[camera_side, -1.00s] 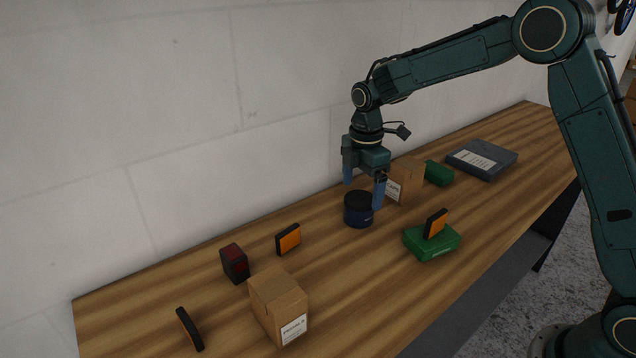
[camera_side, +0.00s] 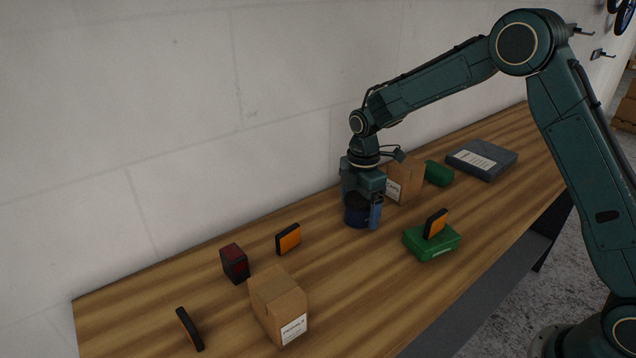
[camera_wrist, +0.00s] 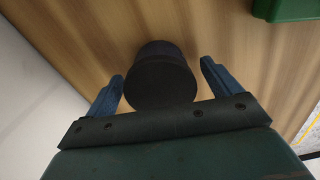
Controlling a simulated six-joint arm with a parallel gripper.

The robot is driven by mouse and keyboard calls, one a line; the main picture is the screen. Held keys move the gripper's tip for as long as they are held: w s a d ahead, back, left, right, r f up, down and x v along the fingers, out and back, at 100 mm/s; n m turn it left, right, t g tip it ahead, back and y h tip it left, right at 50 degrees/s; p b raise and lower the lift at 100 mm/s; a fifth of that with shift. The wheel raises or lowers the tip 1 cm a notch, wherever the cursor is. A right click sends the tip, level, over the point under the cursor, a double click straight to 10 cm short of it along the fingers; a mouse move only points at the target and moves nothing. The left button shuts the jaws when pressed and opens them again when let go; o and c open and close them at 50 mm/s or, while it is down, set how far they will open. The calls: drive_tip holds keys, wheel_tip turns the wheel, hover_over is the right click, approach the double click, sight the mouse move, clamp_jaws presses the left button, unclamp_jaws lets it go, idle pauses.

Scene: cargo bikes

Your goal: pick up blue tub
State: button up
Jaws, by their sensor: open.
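The blue tub (camera_side: 356,216) is a dark navy round tub with a black lid, upright on the wooden bench. My gripper (camera_side: 361,216) is lowered around it, with one blue finger in front of the tub in the side view. In the wrist view the tub (camera_wrist: 160,78) sits between the two blue fingers of my gripper (camera_wrist: 164,85). A gap shows on each side, wider at the right finger. The gripper body hides the tub's top in the side view.
A cardboard box (camera_side: 404,181) stands close behind the tub to the right. A green case (camera_side: 432,243) with an orange-black block (camera_side: 436,223) on it lies at front right. Another cardboard box (camera_side: 278,304), a red-black box (camera_side: 235,263) and an orange block (camera_side: 288,239) are at left.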

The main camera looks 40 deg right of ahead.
sight(360, 198)
drive_tip(key=c, duration=1.2)
drive_tip(key=shift+r, duration=0.15)
wheel_tip(360, 198, up, 20)
drive_tip(key=shift+f, duration=0.1)
idle(0.5)
